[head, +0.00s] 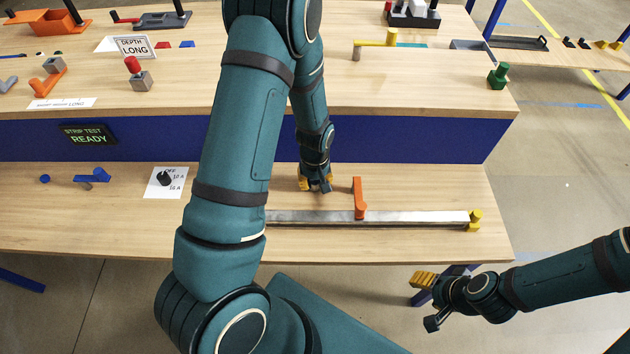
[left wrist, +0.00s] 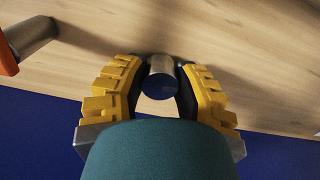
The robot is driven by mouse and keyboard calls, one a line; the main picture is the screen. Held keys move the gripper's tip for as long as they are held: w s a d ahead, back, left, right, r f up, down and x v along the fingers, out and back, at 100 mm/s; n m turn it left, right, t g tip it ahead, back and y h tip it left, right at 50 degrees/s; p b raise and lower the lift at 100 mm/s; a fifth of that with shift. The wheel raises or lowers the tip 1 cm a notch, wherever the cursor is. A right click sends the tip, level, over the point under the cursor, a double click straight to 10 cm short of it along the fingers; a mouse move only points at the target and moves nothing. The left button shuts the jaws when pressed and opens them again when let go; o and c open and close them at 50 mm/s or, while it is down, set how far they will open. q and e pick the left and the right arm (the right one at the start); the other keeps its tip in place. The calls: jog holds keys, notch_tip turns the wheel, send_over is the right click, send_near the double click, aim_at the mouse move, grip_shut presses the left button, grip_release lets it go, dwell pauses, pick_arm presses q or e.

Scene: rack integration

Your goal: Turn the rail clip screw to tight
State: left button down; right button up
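A long metal rail (head: 400,217) lies on the lower bench with an orange lever (head: 358,195) standing at its middle and a yellow clamp (head: 475,220) at its right end. My left gripper (head: 316,185) is low over the lower bench, left of the orange lever and behind the rail. In the left wrist view, a grey metal cylinder (left wrist: 162,82) stands between its yellow fingers, which seem to touch it from both sides. An orange piece (left wrist: 8,55) with a grey post is at that view's left edge. My right gripper (head: 428,302) is open and empty, off the bench's front edge.
The blue panel (head: 400,142) of the raised bench rises behind the lower bench. A white card with a black knob (head: 165,179) and blue parts (head: 95,177) lie to the left. My left arm hides the rail's left end. The bench right of the clamp is bare.

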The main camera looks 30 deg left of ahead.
pick_arm(q)
jog(key=shift+m, duration=0.8)
jog(key=c, duration=0.6)
grip_release()
jog(key=shift+c, duration=0.2)
jog(key=shift+r, duration=0.15)
notch_tip(320, 180, up, 12)
jog(key=shift+s+f, duration=0.1)
jog(key=shift+f, duration=0.1)
